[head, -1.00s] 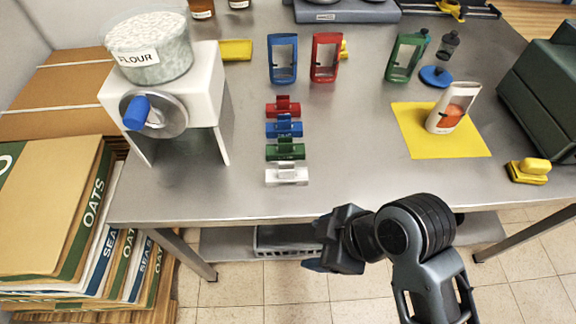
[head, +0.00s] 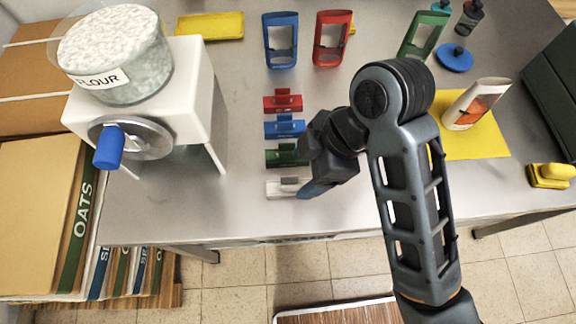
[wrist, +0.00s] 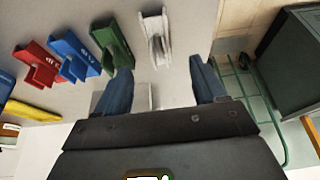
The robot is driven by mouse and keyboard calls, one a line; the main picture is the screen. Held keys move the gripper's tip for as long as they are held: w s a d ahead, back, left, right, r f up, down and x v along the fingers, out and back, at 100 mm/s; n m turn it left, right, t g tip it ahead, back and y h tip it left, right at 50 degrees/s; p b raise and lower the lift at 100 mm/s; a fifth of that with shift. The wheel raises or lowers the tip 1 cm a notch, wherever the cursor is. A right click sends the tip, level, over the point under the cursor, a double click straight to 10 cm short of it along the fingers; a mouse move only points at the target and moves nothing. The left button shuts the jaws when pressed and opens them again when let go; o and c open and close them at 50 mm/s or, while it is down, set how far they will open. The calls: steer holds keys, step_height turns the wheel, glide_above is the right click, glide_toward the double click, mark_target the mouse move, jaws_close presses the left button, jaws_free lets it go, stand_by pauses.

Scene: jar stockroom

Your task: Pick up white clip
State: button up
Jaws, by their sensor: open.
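The white clip (head: 281,188) lies on the metal table, nearest the front edge in a column of clips. In the head view my gripper (head: 304,192) hides its right end. In the wrist view the white clip (wrist: 155,38) lies beyond my gripper (wrist: 163,82), in line with the gap between the blue fingers. The fingers are spread, with nothing held between them. The left finger overlaps the lower end of the green clip (wrist: 112,42) in that view; I cannot tell if they touch.
A blue clip (head: 284,127) and a red clip (head: 283,103) continue the column behind. A flour dispenser (head: 190,85) stands at left. A yellow mat (head: 478,148) with a white scoop-like container (head: 474,104) lies at right. Bare table lies left of the clips.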

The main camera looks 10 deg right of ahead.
mark_target(290, 181)
steer(key=shift+b+x, duration=1.4)
steer(key=shift+x, duration=0.1)
steer(key=shift+a+x, duration=0.15)
steer(key=shift+x, duration=1.05)
steer(key=shift+a+x, duration=0.15)
steer(key=shift+x, duration=1.05)
steer(key=shift+r, duration=0.15)
steer(key=c, duration=1.1)
steer(key=shift+w+r, duration=0.1)
steer(key=shift+r, duration=0.05)
